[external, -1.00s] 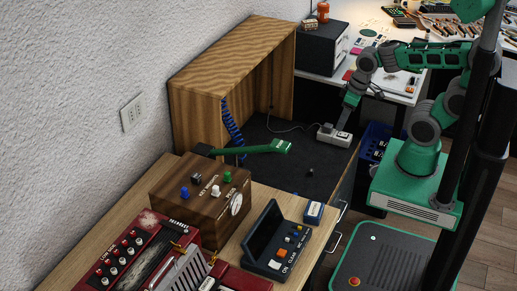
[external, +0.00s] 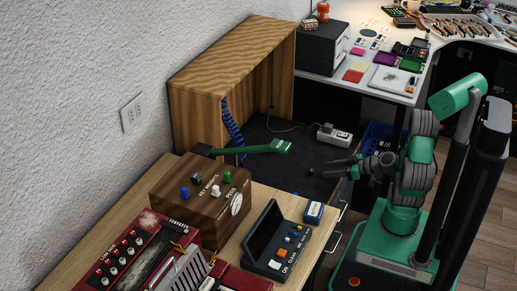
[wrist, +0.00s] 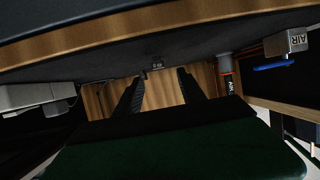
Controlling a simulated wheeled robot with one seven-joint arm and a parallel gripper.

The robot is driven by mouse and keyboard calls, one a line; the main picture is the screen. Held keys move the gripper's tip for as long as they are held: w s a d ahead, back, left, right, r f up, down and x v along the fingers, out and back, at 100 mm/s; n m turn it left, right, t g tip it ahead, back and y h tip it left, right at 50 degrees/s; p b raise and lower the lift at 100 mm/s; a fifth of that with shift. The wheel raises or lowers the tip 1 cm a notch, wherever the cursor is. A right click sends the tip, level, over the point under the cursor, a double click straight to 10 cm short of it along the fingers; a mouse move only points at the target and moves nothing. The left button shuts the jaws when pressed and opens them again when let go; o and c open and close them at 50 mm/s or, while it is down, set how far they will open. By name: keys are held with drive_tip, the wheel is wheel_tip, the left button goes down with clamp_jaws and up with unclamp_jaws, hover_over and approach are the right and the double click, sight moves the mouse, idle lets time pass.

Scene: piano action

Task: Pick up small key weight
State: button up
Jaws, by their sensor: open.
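A small dark weight (external: 310,171) sits on the dark floor of the wooden bay. In the wrist view a small dark block with light markings (wrist: 157,64) shows between and beyond my fingertips; it appears to be the same weight. A brown box lettered "KEY WEIGHTS" (external: 185,215) stands on the near bench with several coloured pieces on top. My gripper (external: 324,170) is open and empty, low and just right of the weight. Its two dark fingers (wrist: 161,75) are spread in the wrist view. I cannot tell the exact gap to the weight.
A power strip (external: 334,136) lies behind my gripper, and a green-ended tool (external: 265,148) juts over the bay. The wooden cabinet (external: 235,70) walls the far left. A blue crate (external: 377,138) is near my arm. A blue boxed item (external: 314,212) stands on the near bench.

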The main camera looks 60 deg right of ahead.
sight(316, 175)
drive_tip(key=b+x, duration=0.2)
drive_tip(key=x, duration=0.4)
drive_tip(key=shift+w+d+f, duration=0.15)
drive_tip(key=shift+w, duration=0.1)
clamp_jaws()
idle(0.3)
